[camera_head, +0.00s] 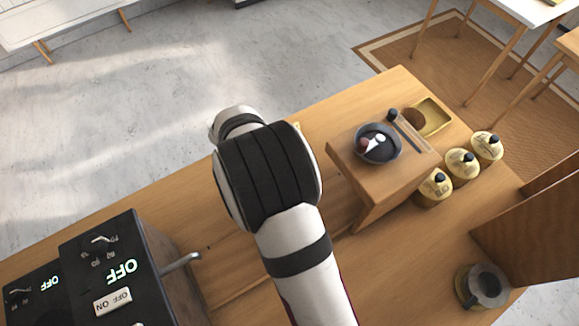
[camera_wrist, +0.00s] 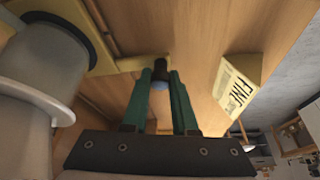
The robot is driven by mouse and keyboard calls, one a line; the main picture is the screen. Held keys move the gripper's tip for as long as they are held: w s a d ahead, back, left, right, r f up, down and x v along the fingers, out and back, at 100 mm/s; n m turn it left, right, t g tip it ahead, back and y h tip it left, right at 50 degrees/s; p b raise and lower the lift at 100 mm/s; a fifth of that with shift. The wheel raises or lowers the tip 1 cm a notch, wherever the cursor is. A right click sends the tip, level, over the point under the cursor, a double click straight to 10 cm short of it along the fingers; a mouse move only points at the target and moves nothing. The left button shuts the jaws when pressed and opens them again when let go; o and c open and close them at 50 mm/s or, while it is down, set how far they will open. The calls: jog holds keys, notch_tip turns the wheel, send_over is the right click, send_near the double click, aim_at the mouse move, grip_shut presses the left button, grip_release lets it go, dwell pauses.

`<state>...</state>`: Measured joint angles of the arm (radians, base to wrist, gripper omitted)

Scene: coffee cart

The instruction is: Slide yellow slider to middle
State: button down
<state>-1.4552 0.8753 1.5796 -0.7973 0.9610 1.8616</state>
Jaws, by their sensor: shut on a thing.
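In the wrist view, my gripper (camera_wrist: 160,78) has its two green fingers closed around a dark knob (camera_wrist: 160,65) with a bluish lower part. A yellow strip (camera_wrist: 130,64), apparently the yellow slider, meets the knob and runs left toward a grey round body (camera_wrist: 52,62) with a dark and yellow rim. A yellow block (camera_wrist: 238,90) lettered "FINE" stands to the right, apart from the fingers. In the head view my arm hides the slider and my gripper.
In the head view, a black OFF/ON machine (camera_head: 125,265) with a metal lever stands at lower left. A wooden stand (camera_head: 350,175) holds a dark bowl (camera_head: 396,153). Several yellow canisters (camera_head: 462,163) stand to its right. The counter's far left edge is clear.

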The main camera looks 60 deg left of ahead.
dwell(0.3)
jog(key=c, duration=0.7)
grip_release()
jog(key=v, duration=1.5)
jog(key=shift+s+r, duration=0.25)
jog(key=shift+r, duration=0.1)
jog(key=shift+w, duration=0.1)
